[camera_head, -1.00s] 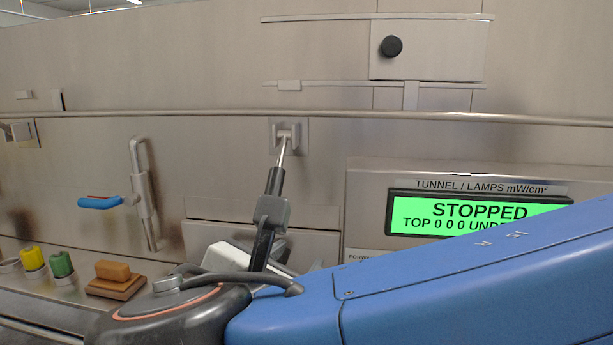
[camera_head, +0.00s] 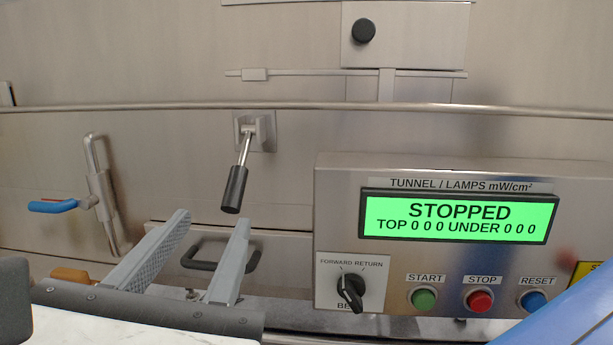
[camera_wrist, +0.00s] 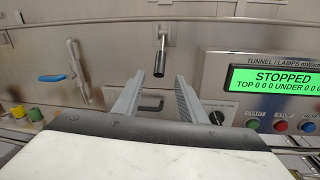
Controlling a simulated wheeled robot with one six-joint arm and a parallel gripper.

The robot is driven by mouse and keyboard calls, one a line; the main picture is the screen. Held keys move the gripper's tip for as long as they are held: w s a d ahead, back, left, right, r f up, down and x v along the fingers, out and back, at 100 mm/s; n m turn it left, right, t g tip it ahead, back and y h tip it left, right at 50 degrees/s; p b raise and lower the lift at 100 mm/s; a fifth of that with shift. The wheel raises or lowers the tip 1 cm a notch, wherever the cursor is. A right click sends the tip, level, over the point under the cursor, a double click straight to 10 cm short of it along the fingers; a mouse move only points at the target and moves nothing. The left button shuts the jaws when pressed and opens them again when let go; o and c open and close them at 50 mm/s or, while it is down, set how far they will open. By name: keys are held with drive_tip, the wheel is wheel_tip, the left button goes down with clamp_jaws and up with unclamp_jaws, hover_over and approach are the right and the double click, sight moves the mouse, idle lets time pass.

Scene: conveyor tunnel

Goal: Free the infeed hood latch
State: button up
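A lever with a steel rod and black grip (camera_head: 234,189) hangs down from a small bracket (camera_head: 254,130) on the steel hood wall, tilted slightly left at its lower end. It looks like the latch, though no label on it shows. It also shows in the wrist view (camera_wrist: 160,62). My gripper (camera_head: 213,220) is open, its two grey fingers pointing up toward the wall. In the wrist view my gripper (camera_wrist: 160,79) has the black grip's lower end framed between the fingertips. Nothing is held. Whether the grip is within the fingers' depth I cannot tell.
A dark drawer-type handle (camera_head: 222,262) sits below the lever, behind the fingers. A blue-handled lever (camera_head: 52,206) is on the left. A control panel (camera_head: 335,215) reading STOPPED stands at right with a selector knob (camera_head: 350,290) and buttons. A rail (camera_head: 400,110) crosses above.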

sight(240, 171)
drive_tip(key=w, duration=1.6)
drive_tip(key=shift+a, duration=0.4)
clamp_jaws()
